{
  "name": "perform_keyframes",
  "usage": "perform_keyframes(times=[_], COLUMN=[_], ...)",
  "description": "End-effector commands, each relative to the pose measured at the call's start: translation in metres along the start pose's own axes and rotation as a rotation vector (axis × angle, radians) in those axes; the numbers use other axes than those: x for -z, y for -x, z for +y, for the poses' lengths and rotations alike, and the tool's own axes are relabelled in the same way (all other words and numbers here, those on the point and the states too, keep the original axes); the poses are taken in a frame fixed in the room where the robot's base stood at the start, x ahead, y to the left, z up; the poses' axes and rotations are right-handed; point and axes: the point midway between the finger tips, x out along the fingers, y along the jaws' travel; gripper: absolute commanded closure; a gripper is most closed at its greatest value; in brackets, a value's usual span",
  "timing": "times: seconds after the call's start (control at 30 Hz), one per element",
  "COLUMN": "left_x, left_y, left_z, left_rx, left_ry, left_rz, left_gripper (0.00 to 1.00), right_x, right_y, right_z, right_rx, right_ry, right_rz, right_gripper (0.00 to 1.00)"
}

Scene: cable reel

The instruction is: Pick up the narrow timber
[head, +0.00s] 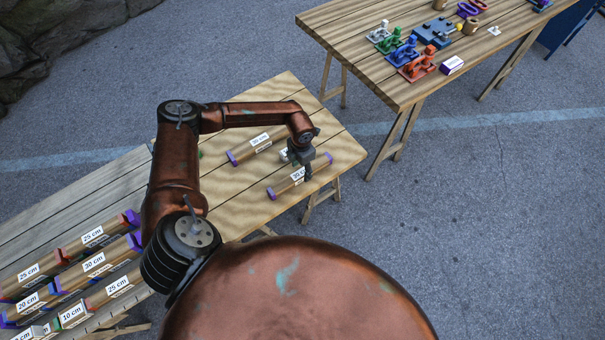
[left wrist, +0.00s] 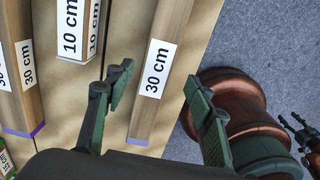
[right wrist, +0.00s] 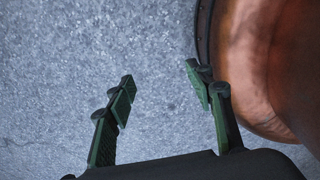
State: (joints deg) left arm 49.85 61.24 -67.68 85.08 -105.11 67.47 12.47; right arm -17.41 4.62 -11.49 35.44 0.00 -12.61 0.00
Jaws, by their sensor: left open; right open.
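A long timber labelled 30 cm, with purple ends, lies near the right edge of the small wooden table (head: 285,95). It shows in the head view (head: 284,188) and in the left wrist view (left wrist: 172,22), and looks narrower than the other 30 cm timber (head: 247,151) farther left. My left gripper (head: 307,176) is open above the near timber. In the left wrist view, the timber runs between the two spread fingers (left wrist: 158,80), with no visible contact. My right gripper (right wrist: 160,76) is open and empty over bare pavement.
A short 10 cm block (left wrist: 74,45) stands between the two timbers, left of the fingers. A bench at lower left holds several labelled timbers (head: 100,263). A farther table (head: 350,22) carries coloured tools and small boxes. Open pavement (head: 470,220) lies to the right.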

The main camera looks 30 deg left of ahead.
Motion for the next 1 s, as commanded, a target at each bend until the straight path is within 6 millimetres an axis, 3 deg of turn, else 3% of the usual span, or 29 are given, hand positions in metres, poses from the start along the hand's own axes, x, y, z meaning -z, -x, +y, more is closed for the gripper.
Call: perform_keyframes(times=[0.17, 0.4, 0.63, 1.0], left_x=[0.001, -0.001, -0.002, -0.002], left_y=[-0.018, -0.050, -0.050, -0.050], left_z=[0.003, 0.004, 0.003, 0.003], left_rx=[0.001, 0.000, 0.000, 0.000], left_ry=[0.003, 0.000, -0.001, -0.002], left_rz=[0.000, 0.000, -0.002, -0.002], left_gripper=[0.51, 0.51, 0.51, 0.77], right_x=[-0.016, 0.001, 0.012, -0.002], right_y=[-0.003, -0.010, -0.009, -0.009], right_z=[-0.001, 0.001, 0.001, 0.000], right_rx=[0.001, 0.000, -0.001, 0.000], right_ry=[-0.003, 0.001, 0.003, 0.000], right_rz=[-0.021, 0.000, 0.014, -0.004], right_gripper=[0.51, 0.51, 0.51, 0.51])
